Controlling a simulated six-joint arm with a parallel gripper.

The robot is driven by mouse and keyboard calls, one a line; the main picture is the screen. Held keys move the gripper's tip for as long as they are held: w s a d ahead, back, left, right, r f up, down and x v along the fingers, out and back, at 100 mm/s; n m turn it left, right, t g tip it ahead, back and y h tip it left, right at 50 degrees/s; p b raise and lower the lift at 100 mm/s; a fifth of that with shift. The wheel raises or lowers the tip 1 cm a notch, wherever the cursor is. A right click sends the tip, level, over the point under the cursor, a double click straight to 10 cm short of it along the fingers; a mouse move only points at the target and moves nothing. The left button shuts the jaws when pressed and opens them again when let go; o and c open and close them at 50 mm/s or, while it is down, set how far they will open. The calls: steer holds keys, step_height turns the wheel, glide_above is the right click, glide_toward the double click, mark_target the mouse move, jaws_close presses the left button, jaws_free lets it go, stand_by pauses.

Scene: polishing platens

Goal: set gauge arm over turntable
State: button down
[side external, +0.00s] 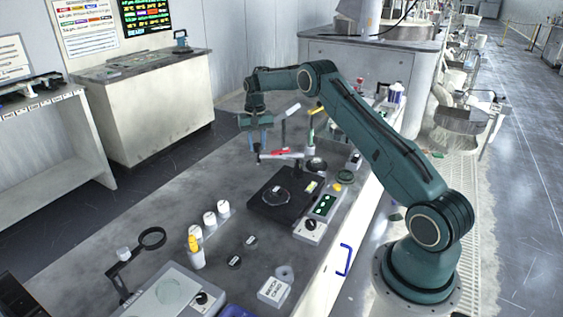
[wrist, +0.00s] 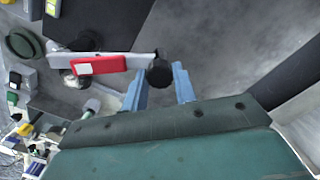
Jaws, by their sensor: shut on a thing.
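The gauge arm (side external: 282,156) is a pale bar with a red block on it; in the wrist view (wrist: 122,63) a black knob (wrist: 160,72) sits at its right end. My gripper (side external: 258,156) is shut on that knob, with a blue finger on each side in the wrist view (wrist: 160,88). The bar's other end reaches toward a dark round post (side external: 316,165). The likely turntable is a dark square plate (side external: 262,211) with a small disc on it. It lies nearer the camera than the bar in the side view. The bar's height above the bench is unclear.
A control box (side external: 309,231) and a green-faced panel (side external: 325,205) stand right of the plate. Several white containers (side external: 210,219), a yellow-topped cup (side external: 196,256) and a magnifier (side external: 151,238) stand at the front left. The bench left of the plate is clear.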

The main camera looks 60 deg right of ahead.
steer(key=shift+s+a+n, duration=1.2)
steer(key=shift+s+n, duration=0.8)
steer(key=shift+s, duration=0.1)
steer(key=shift+s+a+n, duration=1.15)
steer(key=shift+s+n, duration=0.85)
steer(key=shift+s, duration=0.15)
steer(key=shift+s+a+n, duration=1.2)
steer(key=shift+s+n, duration=0.8)
steer(key=shift+s, duration=0.1)
steer(key=c, duration=1.1)
jaws_free()
steer(key=shift+r, duration=0.15)
step_height(320, 180, up, 14)
steer(key=shift+f, duration=0.2)
